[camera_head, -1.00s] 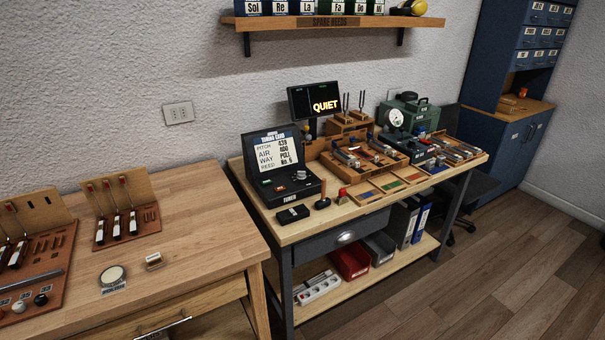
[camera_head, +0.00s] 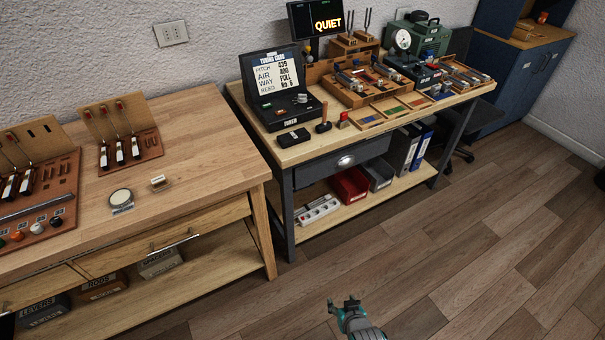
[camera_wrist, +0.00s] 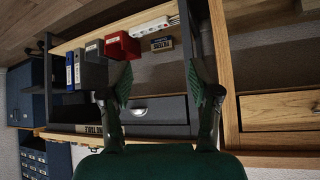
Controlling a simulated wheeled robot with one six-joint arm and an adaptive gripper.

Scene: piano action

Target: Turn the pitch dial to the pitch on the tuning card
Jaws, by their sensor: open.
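The tuning card (camera_head: 278,78) stands upright on the dark tuner box (camera_head: 290,112) on the dark-framed bench; it reads pitch 439, air 400, way PULL, reed No. 6. A small round knob (camera_head: 301,98) sits on the right of the box's sloped panel; I cannot tell for certain that it is the pitch dial. My gripper (camera_head: 345,302) is open and empty, low over the floor in front of the bench and well apart from the box. In the wrist view its two fingers (camera_wrist: 160,105) spread before the bench's drawer and lower shelf; the tuner box is not in that view.
A small mallet (camera_head: 324,119) and a black block (camera_head: 293,138) lie in front. Parts trays (camera_head: 385,112) fill the right. A wooden bench (camera_head: 190,125) is at left. The floor (camera_head: 440,240) is clear.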

